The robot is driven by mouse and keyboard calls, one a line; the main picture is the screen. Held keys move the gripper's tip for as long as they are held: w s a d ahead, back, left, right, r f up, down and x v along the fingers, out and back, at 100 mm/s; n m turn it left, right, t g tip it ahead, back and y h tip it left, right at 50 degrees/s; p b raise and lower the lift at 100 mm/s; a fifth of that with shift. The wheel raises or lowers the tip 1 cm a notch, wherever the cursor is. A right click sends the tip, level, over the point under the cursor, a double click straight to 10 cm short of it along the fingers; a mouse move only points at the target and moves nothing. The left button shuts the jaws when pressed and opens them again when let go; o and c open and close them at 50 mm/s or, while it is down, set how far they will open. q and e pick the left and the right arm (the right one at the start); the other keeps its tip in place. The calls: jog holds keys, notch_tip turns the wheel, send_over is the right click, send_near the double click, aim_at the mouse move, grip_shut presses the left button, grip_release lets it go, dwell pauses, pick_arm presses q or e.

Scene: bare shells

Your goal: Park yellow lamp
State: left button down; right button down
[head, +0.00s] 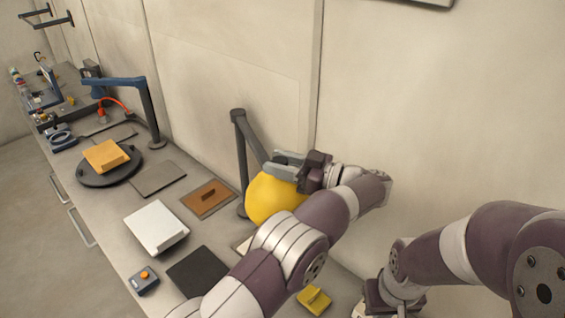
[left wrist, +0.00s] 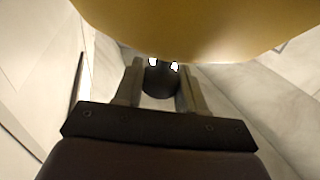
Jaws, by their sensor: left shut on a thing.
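The yellow lamp has a large yellow shade (head: 272,200) and a dark jointed arm (head: 240,150) standing by the wall. My left gripper (head: 288,160) is at the top of the shade, where the lamp arm meets it. In the left wrist view the two fingers (left wrist: 160,88) stand on either side of a dark round part just below the yellow shade (left wrist: 200,25). The gripper is shut on the lamp. My right gripper (head: 378,300) is low at the bottom edge; its fingers are mostly hidden.
A blue lamp (head: 118,81) stands farther along the bench. Nearer are an orange block on a black turntable (head: 112,178), a brown board (head: 208,198), a white box (head: 156,226), a black mat (head: 199,270), a button box (head: 143,281) and a yellow block (head: 314,299). The wall is close behind.

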pick_arm(q)
jog(key=shift+a+r, duration=0.15)
jog(key=shift+r, duration=0.35)
jog(key=c, duration=0.9)
grip_release()
jog(key=shift+o, duration=0.9)
jog(key=shift+a+f, duration=0.2)
jog(key=shift+f, duration=0.05)
jog(key=shift+f, duration=0.1)
jog(key=b+v, duration=0.2)
jog(key=v, duration=0.1)
jog(key=shift+f, duration=0.25)
jog(key=v, duration=0.3)
jog(key=shift+d+r, duration=0.25)
jog(key=shift+r, duration=0.1)
jog(key=shift+s+d, duration=0.2)
jog(key=shift+d, duration=0.3)
